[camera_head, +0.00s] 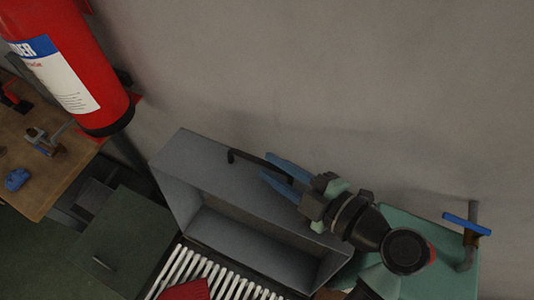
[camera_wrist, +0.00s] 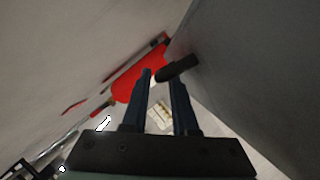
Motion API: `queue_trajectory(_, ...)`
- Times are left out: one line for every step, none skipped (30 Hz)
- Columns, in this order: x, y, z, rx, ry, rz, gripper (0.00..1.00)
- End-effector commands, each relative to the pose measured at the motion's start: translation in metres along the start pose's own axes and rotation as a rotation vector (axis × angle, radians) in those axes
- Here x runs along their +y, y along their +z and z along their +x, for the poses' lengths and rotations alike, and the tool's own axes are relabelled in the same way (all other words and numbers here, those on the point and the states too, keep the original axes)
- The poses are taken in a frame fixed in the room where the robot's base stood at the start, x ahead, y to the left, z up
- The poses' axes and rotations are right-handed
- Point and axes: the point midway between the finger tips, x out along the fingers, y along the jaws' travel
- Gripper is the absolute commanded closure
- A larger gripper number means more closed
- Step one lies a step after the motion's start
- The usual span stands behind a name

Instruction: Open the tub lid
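The tub is a grey metal box with a grey lid (camera_head: 215,183). The lid stands raised and tilted in the head view, with its hollow underside showing above a row of white bars (camera_head: 185,270). A black bar handle (camera_head: 248,158) is on the lid's outer face. My gripper (camera_head: 271,170) has two blue fingers, apart, at the right end of the handle. In the wrist view the handle (camera_wrist: 178,69) reaches in from the right to the fingertips (camera_wrist: 160,78). The fingers look open around or beside it; contact cannot be told.
A red fire extinguisher (camera_head: 70,65) hangs at the upper left. A blue-handled valve (camera_head: 466,224) stands at right. The wall is close behind the lid.

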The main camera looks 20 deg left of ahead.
Motion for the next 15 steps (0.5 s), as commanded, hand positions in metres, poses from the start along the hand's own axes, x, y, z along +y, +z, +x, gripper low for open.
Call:
queue_trajectory(0.002, -0.002, 0.007, 0.003, -0.002, 0.003, 0.73)
queue_trajectory(0.002, -0.002, 0.010, 0.002, -0.002, 0.003, 0.73)
queue_trajectory(0.001, -0.001, 0.014, 0.002, -0.002, 0.003, 0.73)
queue_trajectory(0.001, -0.001, 0.016, 0.002, -0.002, 0.002, 0.73)
queue_trajectory(0.001, -0.001, 0.018, 0.001, -0.001, 0.002, 0.73)
queue_trajectory(0.001, -0.001, 0.020, 0.001, -0.001, 0.001, 0.73)
queue_trajectory(0.000, 0.000, 0.021, 0.001, -0.001, 0.002, 0.73)
queue_trajectory(0.000, 0.000, 0.022, 0.000, -0.001, 0.002, 0.73)
queue_trajectory(0.000, 0.000, 0.023, 0.000, 0.000, 0.002, 0.73)
queue_trajectory(0.000, 0.000, 0.023, 0.000, 0.000, 0.001, 0.73)
queue_trajectory(0.000, 0.000, 0.024, 0.000, 0.000, 0.001, 0.73)
queue_trajectory(0.000, 0.001, 0.024, 0.000, 0.000, 0.001, 0.73)
queue_trajectory(0.000, 0.001, 0.023, 0.000, 0.000, 0.001, 0.73)
queue_trajectory(0.000, 0.001, 0.023, 0.000, 0.000, 0.001, 0.73)
queue_trajectory(0.000, 0.001, 0.023, 0.000, 0.000, 0.001, 0.73)
